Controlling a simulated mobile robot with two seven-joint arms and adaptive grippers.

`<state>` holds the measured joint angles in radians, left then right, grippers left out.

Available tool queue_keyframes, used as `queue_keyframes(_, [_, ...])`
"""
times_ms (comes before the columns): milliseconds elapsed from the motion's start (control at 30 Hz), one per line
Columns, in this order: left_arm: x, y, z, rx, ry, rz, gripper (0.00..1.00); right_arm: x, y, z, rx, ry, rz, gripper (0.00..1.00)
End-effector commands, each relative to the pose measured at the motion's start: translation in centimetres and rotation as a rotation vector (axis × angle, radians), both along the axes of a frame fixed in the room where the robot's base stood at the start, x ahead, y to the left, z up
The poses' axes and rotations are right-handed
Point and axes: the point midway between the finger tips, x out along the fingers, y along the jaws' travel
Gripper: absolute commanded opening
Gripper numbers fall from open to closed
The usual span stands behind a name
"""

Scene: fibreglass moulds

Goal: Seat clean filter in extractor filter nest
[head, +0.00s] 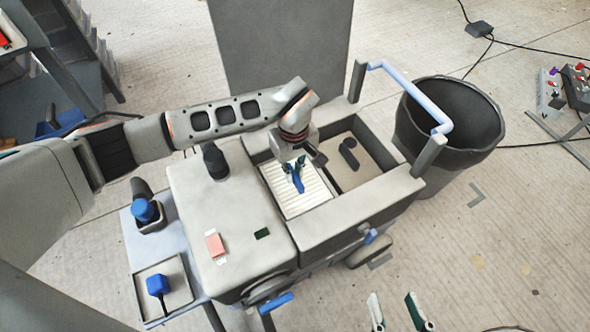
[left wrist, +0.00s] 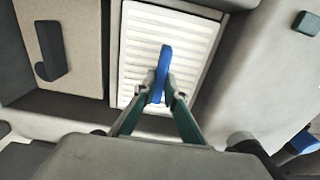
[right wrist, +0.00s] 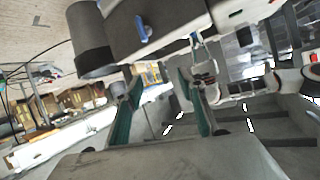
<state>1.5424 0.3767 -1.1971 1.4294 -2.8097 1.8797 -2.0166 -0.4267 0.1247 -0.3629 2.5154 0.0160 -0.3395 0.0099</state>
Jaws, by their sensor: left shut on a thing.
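The clean filter (head: 312,194) is a white pleated panel with a blue handle (head: 297,178). It lies in the left compartment of the extractor (head: 225,200), inside the recessed nest. My left gripper (head: 295,168) is above the filter and shut on its blue handle. The left wrist view shows the fingers (left wrist: 160,98) on either side of the handle, with the white pleats (left wrist: 140,40) beneath. I cannot tell whether the filter is fully down. My right gripper (head: 398,312) is open and empty at the bottom of the head view; its fingers are apart in the right wrist view (right wrist: 165,95).
A tan panel with a dark handle (head: 349,153) fills the compartment to the right. A blue bar (head: 410,92) rises over the extractor's right end. A dark bin (head: 455,115) stands beyond it. A side tray (head: 165,290) holds a blue-topped item (head: 158,284).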

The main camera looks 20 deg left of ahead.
Motion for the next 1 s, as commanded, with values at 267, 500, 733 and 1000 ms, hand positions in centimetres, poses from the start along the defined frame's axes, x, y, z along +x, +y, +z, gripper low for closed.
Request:
queue_keyframes(267, [0.1, 0.0, 0.1, 0.001, -0.004, 0.0, 0.0, 0.0, 0.0, 0.1, -0.002, -0.002, -0.001, 0.4])
queue_keyframes(500, [0.1, 0.0, 0.0, 0.001, -0.004, 0.0, 0.27, -0.1, -0.4, -0.3, -0.015, 0.007, -0.003, 0.4])
queue_keyframes(733, [0.1, 0.0, 0.2, 0.0, -0.003, 0.0, 0.27, -0.2, -0.4, -0.4, -0.016, 0.009, -0.003, 0.4])
queue_keyframes(1000, [0.6, 0.0, 5.1, 0.001, -0.02, -0.001, 0.27, 0.7, -1.1, 1.3, -0.075, -0.032, 0.009, 0.4])
